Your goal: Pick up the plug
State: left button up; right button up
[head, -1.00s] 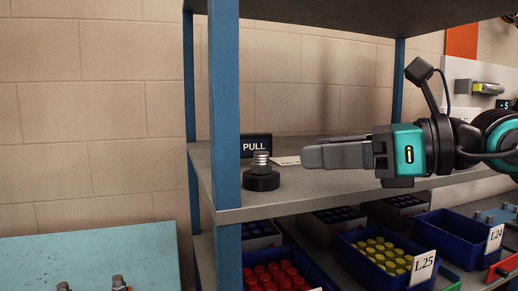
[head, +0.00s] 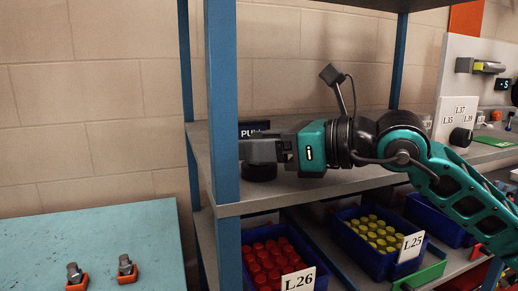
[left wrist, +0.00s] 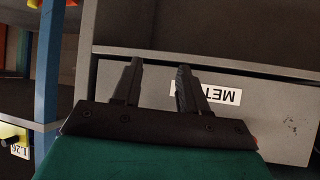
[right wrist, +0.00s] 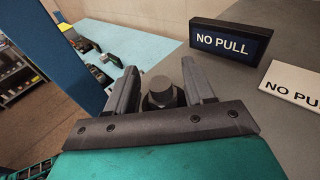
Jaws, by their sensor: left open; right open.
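The plug stands upright on the grey shelf. In the head view only its black base (head: 260,172) shows, since my right gripper (head: 250,151) covers its metal top. In the right wrist view the plug's round grey top (right wrist: 161,92) sits between the two open fingers of my right gripper (right wrist: 158,85), nearer the left finger; I cannot tell whether either touches it. My left gripper (left wrist: 157,85) is open and empty in the left wrist view, in front of a grey drawer front (left wrist: 255,112) with an upside-down label. The left gripper is not in the head view.
A dark NO PULL sign (right wrist: 231,40) stands behind the plug, with a white label (right wrist: 296,82) lying beside it. The blue shelf post (head: 221,120) is close left of the right gripper. Bins of red caps (head: 270,262) and yellow caps (head: 376,234) sit below.

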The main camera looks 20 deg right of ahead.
grip_shut()
dwell(0.5)
